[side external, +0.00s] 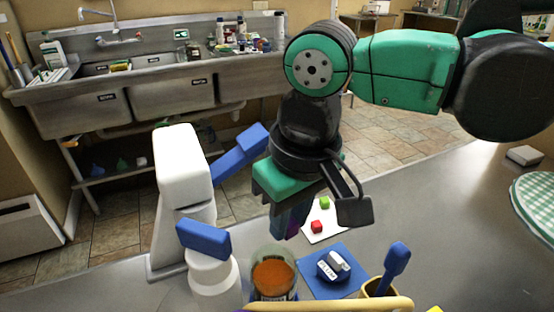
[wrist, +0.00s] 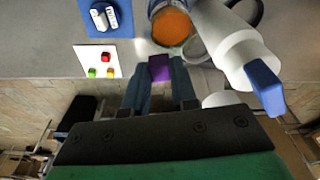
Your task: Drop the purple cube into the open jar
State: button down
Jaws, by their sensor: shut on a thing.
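My gripper (wrist: 160,88) is shut on the purple cube (wrist: 159,67), which shows between the two dark fingertips in the wrist view. In the side external view my gripper (side external: 290,222) hangs above the table, and the cube is mostly hidden there, with a purple patch by the fingers. The open jar (side external: 274,288) holds an orange-brown content and stands near the table's front. In the wrist view the jar (wrist: 171,27) lies just beyond the cube. The cube is held apart from the jar, behind and above it in the side external view.
A white machine with blue levers (side external: 184,170) stands left of the jar. A white card (side external: 325,226) with red and green cubes lies behind. A blue mat (side external: 336,272) bears a small labelled object. A cup holds a blue spatula (side external: 396,262). The table's right side is mostly clear.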

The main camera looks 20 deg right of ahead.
jog(key=c, duration=0.6)
grip_release()
jog(key=shift+s+r, duration=0.2)
jog(key=shift+r, duration=1.2)
jog(key=shift+s+r, duration=0.2)
jog(key=shift+r, duration=1.2)
jog(key=shift+d, duration=0.15)
jog(key=d+f+m+t, duration=0.1)
jog(key=d+f, duration=0.2)
jog(key=d, duration=0.4)
jog(key=w+d+f+t, duration=0.1)
jog(key=d+f+t, duration=0.1)
jog(key=d, duration=0.5)
jog(key=d+f+m+t, duration=0.1)
jog(key=d+f+t, duration=0.1)
jog(key=d+f, duration=0.2)
jog(key=shift+w+d+m, duration=0.15)
jog(key=shift+w+d, duration=0.05)
jog(key=shift+d, duration=0.5)
jog(key=shift+w+d+m, duration=0.15)
jog(key=shift+d, duration=0.55)
